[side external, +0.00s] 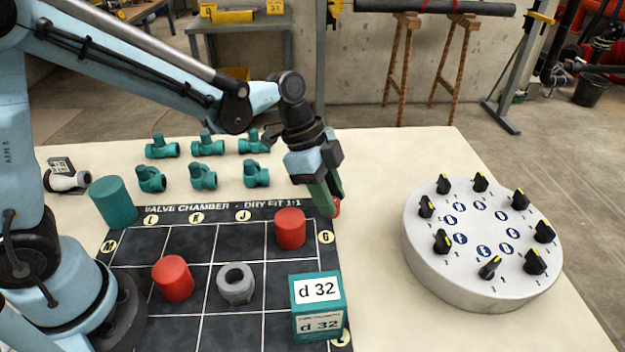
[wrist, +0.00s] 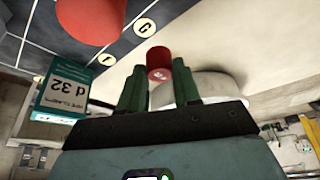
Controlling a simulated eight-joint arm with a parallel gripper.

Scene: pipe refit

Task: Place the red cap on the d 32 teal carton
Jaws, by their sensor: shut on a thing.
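My gripper (side external: 328,200) is shut on a small red cap (side external: 337,207), held above the right edge of the dark board. In the wrist view the red cap (wrist: 158,60) sits between the green fingertips of my gripper (wrist: 159,82); the fingers hide part of it. The teal d 32 carton (side external: 318,308) stands on the board's near right corner, its white-labelled top bare. My gripper is beyond the carton and higher than it. The carton also shows at the left of the wrist view (wrist: 68,90).
Two red cylinders (side external: 290,228) (side external: 172,278) and a grey nut (side external: 236,284) stand on the board (side external: 190,240). A teal cylinder (side external: 114,202) and several teal fittings (side external: 203,177) are behind. A round white disc with black knobs (side external: 480,285) is at right. Table between board and disc is clear.

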